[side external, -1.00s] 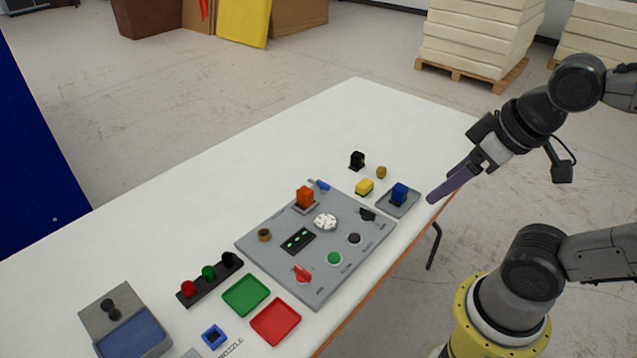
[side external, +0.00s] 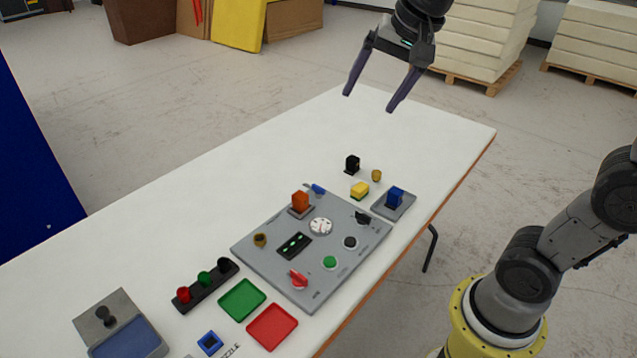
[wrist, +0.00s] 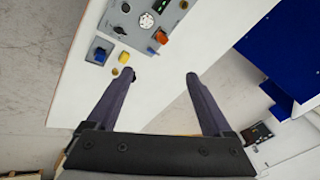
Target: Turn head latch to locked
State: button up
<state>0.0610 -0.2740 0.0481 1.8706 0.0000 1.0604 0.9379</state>
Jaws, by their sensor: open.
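The grey panel (side external: 270,262) lies on the white table and carries several controls. A red knob (side external: 298,279) sits near its front corner, a black knob (side external: 362,217) near its right corner, and a small blue lever (side external: 318,189) at its far edge. The printed labels are too small to read, so I cannot tell which one is the head latch. The blue lever also shows in the wrist view (wrist: 152,50). My gripper (side external: 368,103) is open and empty, high above the far end of the table and well away from the panel. Its spread fingers show in the wrist view (wrist: 160,76).
An orange block (side external: 300,201) stands on the panel. A black piece (side external: 352,164), a yellow block (side external: 360,190) and a blue block on a grey base (side external: 394,198) stand beyond it. Green (side external: 242,300) and red (side external: 272,327) trays lie in front. The far table is clear.

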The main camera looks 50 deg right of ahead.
jog(key=w+d+f+m+g, duration=0.1)
jog(key=w+d+f+m, duration=0.1)
jog(key=w, duration=0.4)
jog(key=w+d+f+m, duration=0.1)
jog(key=w+m, duration=0.1)
jog(key=w, duration=0.3)
jog(key=m+g, duration=0.3)
jog(key=g, duration=0.1)
send_over(319, 187)
notch_tip(319, 187, down, 21)
notch_tip(319, 187, down, 13)
jog(key=shift+w+r, duration=0.1)
grip_shut()
